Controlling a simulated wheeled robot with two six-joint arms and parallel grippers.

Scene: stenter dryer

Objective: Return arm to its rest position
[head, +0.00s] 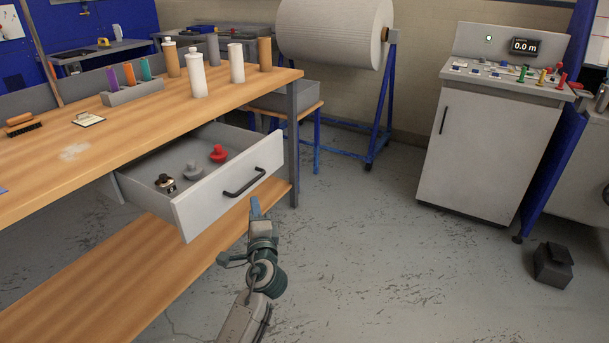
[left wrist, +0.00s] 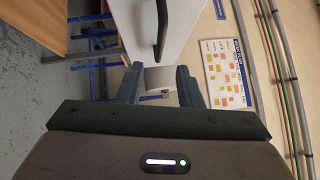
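My left gripper (head: 257,207) is in front of the pulled-out drawer (head: 228,203) of the workbench, just below and right of its black handle (head: 244,182) in the head view. In the left wrist view its two blue fingers (left wrist: 159,86) stand apart with nothing held between them. The handle (left wrist: 161,28) shows beyond the fingertips, on the pale drawer front (left wrist: 138,30), apart from the fingers. My left forearm reaches up from the bottom of the head view. My right gripper is in neither view.
The drawer holds a red knob-shaped piece (head: 218,153), a grey one (head: 193,171) and a small dark one (head: 166,184). Bottles and cones stand on the workbench (head: 130,130). A control cabinet (head: 487,150) stands right, a large roll (head: 333,30) behind. The floor (head: 380,250) between is open.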

